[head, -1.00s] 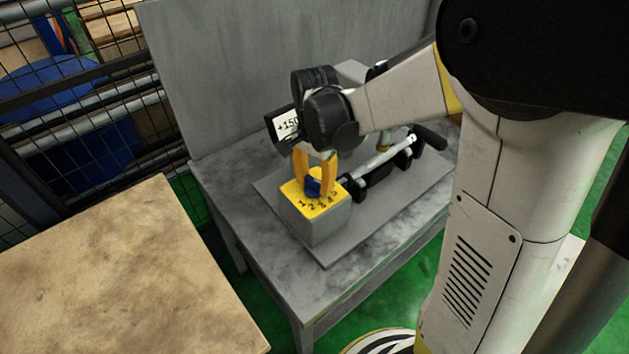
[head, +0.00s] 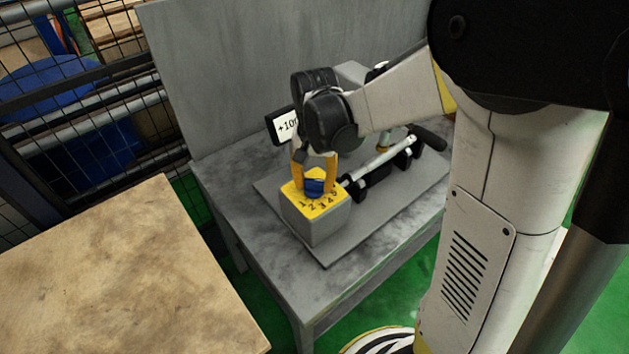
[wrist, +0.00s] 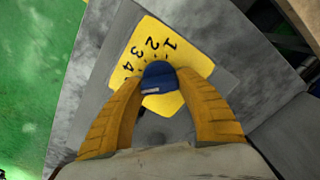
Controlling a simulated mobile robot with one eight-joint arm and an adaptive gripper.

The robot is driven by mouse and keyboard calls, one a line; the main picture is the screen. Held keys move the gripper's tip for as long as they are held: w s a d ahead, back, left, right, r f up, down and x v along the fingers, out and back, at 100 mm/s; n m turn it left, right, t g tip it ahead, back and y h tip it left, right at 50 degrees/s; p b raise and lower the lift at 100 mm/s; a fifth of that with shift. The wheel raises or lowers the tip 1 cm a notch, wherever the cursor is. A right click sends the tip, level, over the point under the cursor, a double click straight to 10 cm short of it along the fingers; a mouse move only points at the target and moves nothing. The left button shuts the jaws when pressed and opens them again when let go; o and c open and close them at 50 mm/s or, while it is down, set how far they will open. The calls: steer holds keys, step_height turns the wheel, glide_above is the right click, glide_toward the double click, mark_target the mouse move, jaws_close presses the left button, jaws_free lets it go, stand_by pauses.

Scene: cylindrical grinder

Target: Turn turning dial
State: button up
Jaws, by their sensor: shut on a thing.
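The turning dial (head: 314,188) is a blue knob on the yellow top of a grey box (head: 318,222). Numbers 1 to 5 are printed along the front part of the yellow face. My gripper (head: 315,186) points down with its yellow fingers on either side of the knob and is shut on it. In the wrist view the blue dial (wrist: 159,76) sits between the two finger ends, with the numbers 1 to 4 readable on the yellow plate (wrist: 192,60). Part of the knob is hidden by the fingers.
A display (head: 286,125) behind my gripper reads about +10, its right end hidden. A metal shaft in black holders (head: 380,160) lies right of the box on a grey table (head: 270,240). A wooden table (head: 130,270) stands at the left, beside a mesh fence.

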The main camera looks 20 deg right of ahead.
mark_target(314, 179)
stand_by(0.4)
steer(key=o, duration=1.2)
step_height(314, 179, up, 12)
steer(key=shift+f, duration=0.1)
steer(key=s+n+t, duration=0.2)
steer(key=s, duration=0.2)
steer(key=s+n+t, duration=0.1)
steer(key=s+t, duration=0.1)
steer(key=s, duration=0.2)
steer(key=s+n+t, duration=0.2)
steer(key=s+t, duration=0.1)
steer(key=s, duration=0.1)
steer(key=shift+s+n, duration=0.3)
steer(key=shift+s, duration=0.1)
